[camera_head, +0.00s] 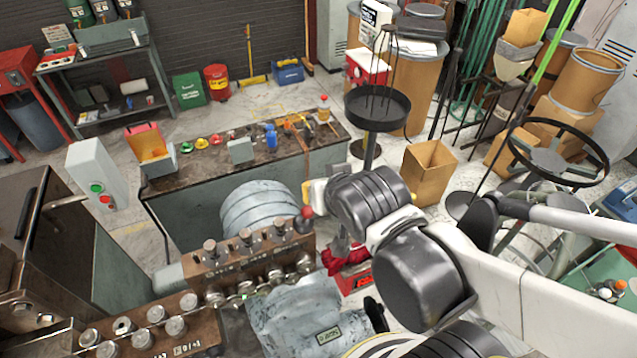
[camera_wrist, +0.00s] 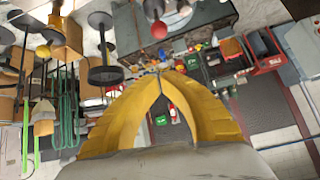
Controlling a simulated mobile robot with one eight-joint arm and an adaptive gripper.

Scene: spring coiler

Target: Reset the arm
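My arm reaches in from the right in the head view, with its wrist over the middle of the scene. My gripper (camera_wrist: 158,74) shows in the wrist view as two yellow fingers whose tips meet, with nothing seen between them. In the head view only a small yellow part of it (camera_head: 306,190) shows beyond the dark wrist. It is near a red lever knob (camera_head: 307,212) of the coiler machine (camera_head: 240,262); I cannot tell the gap. The knob also shows in the wrist view (camera_wrist: 159,30).
A workbench (camera_head: 220,170) with small tools and a blue bottle (camera_head: 271,137) stands behind the machine. A black round tray stand (camera_head: 377,108) and a cardboard box (camera_head: 428,172) stand to the right. A steering-wheel-like ring (camera_head: 558,152) is at far right. Open floor lies beyond the bench.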

